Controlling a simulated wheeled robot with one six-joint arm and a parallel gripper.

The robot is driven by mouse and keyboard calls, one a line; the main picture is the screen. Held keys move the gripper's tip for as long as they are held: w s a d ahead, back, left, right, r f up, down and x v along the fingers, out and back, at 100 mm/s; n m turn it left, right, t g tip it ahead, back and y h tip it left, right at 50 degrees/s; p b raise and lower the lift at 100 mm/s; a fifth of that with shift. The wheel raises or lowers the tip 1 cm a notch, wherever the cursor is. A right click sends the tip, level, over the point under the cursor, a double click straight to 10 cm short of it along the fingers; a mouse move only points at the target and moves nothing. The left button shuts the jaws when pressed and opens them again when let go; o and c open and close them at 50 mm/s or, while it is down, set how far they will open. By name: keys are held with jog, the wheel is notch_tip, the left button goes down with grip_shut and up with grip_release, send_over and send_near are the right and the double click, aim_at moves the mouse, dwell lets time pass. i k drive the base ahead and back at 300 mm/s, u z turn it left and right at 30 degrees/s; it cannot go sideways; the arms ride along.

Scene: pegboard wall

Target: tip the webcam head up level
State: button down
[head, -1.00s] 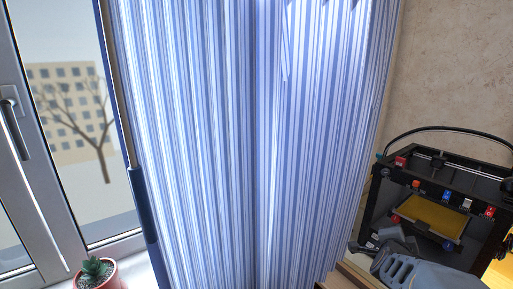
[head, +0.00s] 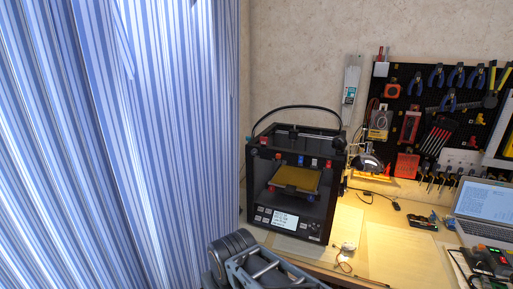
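I cannot make out a webcam for certain in the head view. A small pale object (head: 347,248) with a thin cable lies on the workbench in front of the 3D printer, too small to identify. Part of my grey arm shows at the bottom edge, in front of the bench's left end. My gripper's fingers are not in view.
A black 3D printer (head: 296,190) stands on the wooden workbench (head: 400,255). A laptop (head: 485,207) is at the right, below a black pegboard (head: 425,115) hung with tools. A striped blue curtain (head: 120,140) fills the left. The bench's middle is mostly clear.

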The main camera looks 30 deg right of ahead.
aim_at(339, 143)
jog(key=z, duration=1.8)
